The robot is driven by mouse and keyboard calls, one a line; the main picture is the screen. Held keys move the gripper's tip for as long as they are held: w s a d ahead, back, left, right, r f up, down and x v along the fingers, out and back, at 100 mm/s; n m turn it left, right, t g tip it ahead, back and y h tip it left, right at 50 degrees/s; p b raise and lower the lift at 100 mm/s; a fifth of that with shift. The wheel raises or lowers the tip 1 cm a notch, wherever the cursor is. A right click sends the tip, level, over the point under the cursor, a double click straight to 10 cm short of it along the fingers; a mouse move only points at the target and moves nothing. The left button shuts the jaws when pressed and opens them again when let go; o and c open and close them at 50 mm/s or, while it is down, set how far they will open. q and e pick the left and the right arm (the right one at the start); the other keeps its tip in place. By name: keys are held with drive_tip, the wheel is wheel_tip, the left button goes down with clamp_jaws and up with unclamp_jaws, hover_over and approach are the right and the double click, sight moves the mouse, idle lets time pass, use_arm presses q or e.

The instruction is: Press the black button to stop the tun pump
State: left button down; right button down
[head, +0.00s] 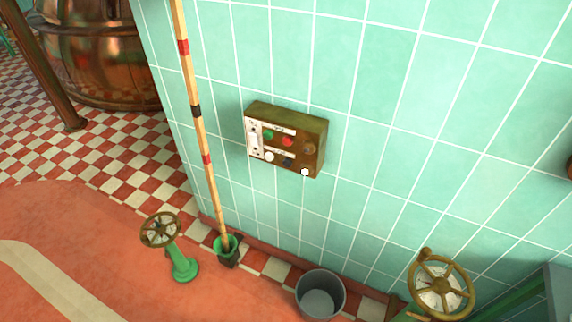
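A brass-coloured control box (315,135) is mounted on the green tiled wall, near the middle of the head view. Its pale face holds a green button (269,134), a red button (288,141) and a brownish knob or button (309,149) in the upper row. Below are a round white button (269,157) and a small dark button (287,162), black or dark blue; I cannot tell which. A small white shape (305,172) shows at the box's lower edge. The labels are too small to read. Neither gripper is in view.
A striped pole (203,140) leans left of the box, its foot at a green holder (226,245). A handwheel on a green stand (181,265), a grey bucket (320,294) and a brass handwheel (441,287) stand below. A copper kettle (100,50) is at upper left.

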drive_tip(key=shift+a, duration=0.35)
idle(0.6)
